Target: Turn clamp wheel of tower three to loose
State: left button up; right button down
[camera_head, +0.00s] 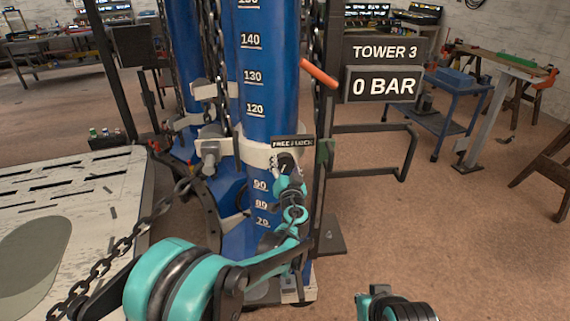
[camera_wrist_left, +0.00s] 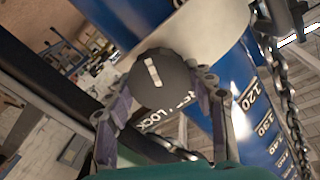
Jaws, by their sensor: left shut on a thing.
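The blue tower three (camera_head: 265,75) stands upright in the middle of the head view, with height numbers and a pale clamp collar (camera_head: 255,152). A small FREE/LOCK label (camera_head: 293,142) sits on the collar. In the left wrist view the clamp wheel (camera_wrist_left: 162,80) is a dark round knob with a white bar mark, in front of the label. My left gripper (camera_head: 287,163) is at the collar, with its fingers (camera_wrist_left: 157,96) on opposite sides of the wheel, shut on it. The gripper hides most of the wheel in the head view.
A sign (camera_head: 384,70) reads TOWER 3, 0 BAR. A dark rail frame (camera_head: 370,129) stands right of the tower, and an orange-red handle (camera_head: 319,74) juts out above the collar. Chains (camera_head: 125,243) hang at left beside a pale slotted platform (camera_head: 75,190). Floor is free at right.

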pick_arm(q)
jog(key=o, duration=1.2)
jog(key=shift+c, duration=0.2)
jog(key=s+d, duration=0.1)
jog(key=s, duration=1.1)
jog(key=shift+d, duration=0.15)
